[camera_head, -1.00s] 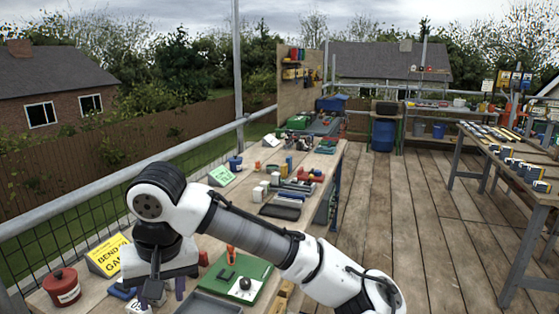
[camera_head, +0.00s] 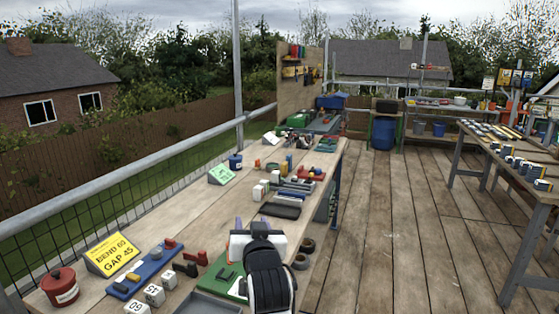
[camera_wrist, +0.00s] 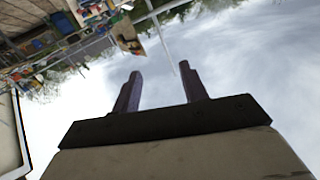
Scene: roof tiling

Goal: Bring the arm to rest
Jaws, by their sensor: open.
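My gripper (camera_wrist: 160,88) shows in the wrist view with its two dark purple fingers spread apart and nothing between them. The wrist view is tipped over, with sky behind the fingers and the deck and benches along the top left. In the head view my arm is folded in at the bottom centre, over the near part of the long workbench (camera_head: 205,222). The gripper's fingertips (camera_head: 252,221) show small and partly hidden behind the white wrist, pointing away from the camera.
On the bench stand a red tin (camera_head: 61,288), a yellow sign (camera_head: 111,255), a blue tray (camera_head: 147,270), numbered white blocks (camera_head: 154,295) and a green board (camera_head: 222,273), partly hidden by my arm. A second table (camera_head: 500,150) stands right. The deck floor (camera_head: 395,230) between is clear.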

